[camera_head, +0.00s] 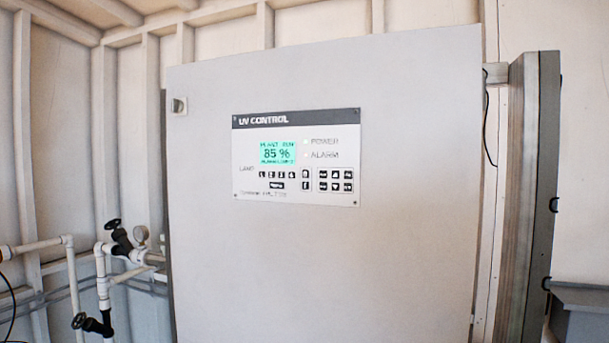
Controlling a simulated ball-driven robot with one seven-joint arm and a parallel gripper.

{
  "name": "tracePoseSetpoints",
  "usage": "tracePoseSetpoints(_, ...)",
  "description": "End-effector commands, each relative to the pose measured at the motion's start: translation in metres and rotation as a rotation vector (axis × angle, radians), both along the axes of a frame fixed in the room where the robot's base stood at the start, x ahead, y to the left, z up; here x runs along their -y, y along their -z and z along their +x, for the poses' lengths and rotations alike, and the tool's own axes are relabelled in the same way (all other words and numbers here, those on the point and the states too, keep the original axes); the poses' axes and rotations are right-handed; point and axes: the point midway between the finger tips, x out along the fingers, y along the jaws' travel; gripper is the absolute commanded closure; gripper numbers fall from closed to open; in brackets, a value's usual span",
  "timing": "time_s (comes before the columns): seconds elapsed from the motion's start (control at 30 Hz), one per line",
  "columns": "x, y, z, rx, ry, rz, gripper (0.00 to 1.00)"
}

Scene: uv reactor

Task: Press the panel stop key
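The UV CONTROL panel (296,157) is a white plate with a dark header, set in the upper middle of a large grey cabinet door. Its lit green display (277,153) reads 85 %. POWER and ALARM labels stand to the right of the display. Below are several small black keys: a lamp row (277,175), a wider key (277,185), a column of two (305,180) and a boxed block (335,181) at the right. The key legends are too small to read, so I cannot tell which is the stop key. My gripper is not in view.
White pipes with black valve handles (121,238) and a gauge stand at the lower left. A grey post (530,200) stands at the right. Nothing blocks the panel's front.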

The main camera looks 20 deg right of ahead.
Motion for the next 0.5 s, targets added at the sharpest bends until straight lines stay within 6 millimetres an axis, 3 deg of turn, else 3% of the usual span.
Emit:
tracePoseSetpoints(0.2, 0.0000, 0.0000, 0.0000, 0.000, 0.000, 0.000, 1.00)
tracePoseSetpoints(0.5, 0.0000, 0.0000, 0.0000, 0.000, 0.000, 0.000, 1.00)
